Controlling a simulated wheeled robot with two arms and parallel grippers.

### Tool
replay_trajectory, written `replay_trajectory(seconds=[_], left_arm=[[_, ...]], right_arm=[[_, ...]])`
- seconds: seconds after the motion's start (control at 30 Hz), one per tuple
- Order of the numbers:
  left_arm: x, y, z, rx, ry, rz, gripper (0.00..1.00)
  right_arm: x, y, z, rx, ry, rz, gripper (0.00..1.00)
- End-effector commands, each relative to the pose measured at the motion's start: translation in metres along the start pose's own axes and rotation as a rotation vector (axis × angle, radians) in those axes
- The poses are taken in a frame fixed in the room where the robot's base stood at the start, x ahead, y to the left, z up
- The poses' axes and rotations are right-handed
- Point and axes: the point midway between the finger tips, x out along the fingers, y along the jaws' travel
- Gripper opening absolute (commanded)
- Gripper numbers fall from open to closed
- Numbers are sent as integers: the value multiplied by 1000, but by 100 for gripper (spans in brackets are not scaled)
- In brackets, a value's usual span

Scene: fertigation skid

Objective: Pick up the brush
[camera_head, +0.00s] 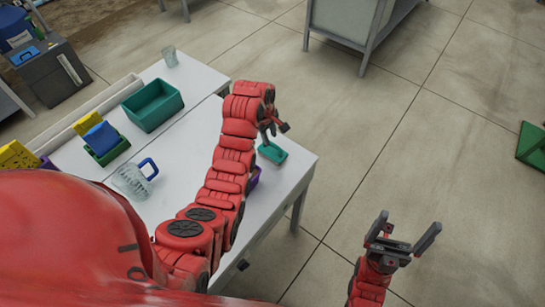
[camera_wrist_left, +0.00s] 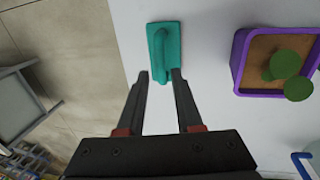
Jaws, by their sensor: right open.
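The teal brush (camera_head: 272,153), a flat block with a raised handle, lies on the white table near its right edge. It also shows in the left wrist view (camera_wrist_left: 164,53), just beyond my left fingertips. My left gripper (camera_head: 274,130) is above the table beside the brush in the head view. In the left wrist view my left gripper (camera_wrist_left: 158,76) is open, with an empty gap between its fingers pointing at the brush's near end. My right gripper (camera_head: 403,240) is open and empty over the floor, right of the table.
A purple tray (camera_wrist_left: 238,58) with brown filling and green round pieces stands right of the brush in the wrist view. A clear jug with a blue handle (camera_head: 134,180), a green bin (camera_head: 153,105) and a cup (camera_head: 170,56) stand on the white table (camera_head: 291,172).

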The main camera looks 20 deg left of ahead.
Motion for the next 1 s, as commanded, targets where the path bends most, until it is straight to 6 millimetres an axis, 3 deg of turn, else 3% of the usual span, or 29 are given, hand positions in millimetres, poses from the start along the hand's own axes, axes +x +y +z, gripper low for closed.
replay_trajectory(seconds=[0.23,0.4,0.6,0.93,1.0], left_arm=[[11,1,1,1,0,-1,35],[33,-1,4,1,0,-5,35],[54,-1,4,1,1,-1,35],[59,0,4,1,2,2,35],[59,0,4,1,2,2,22]], right_arm=[[12,1,-2,0,0,0,100],[30,2,-5,0,0,0,100],[34,2,-6,0,0,0,100],[34,2,-6,0,0,0,100],[34,2,-6,0,0,0,100]])
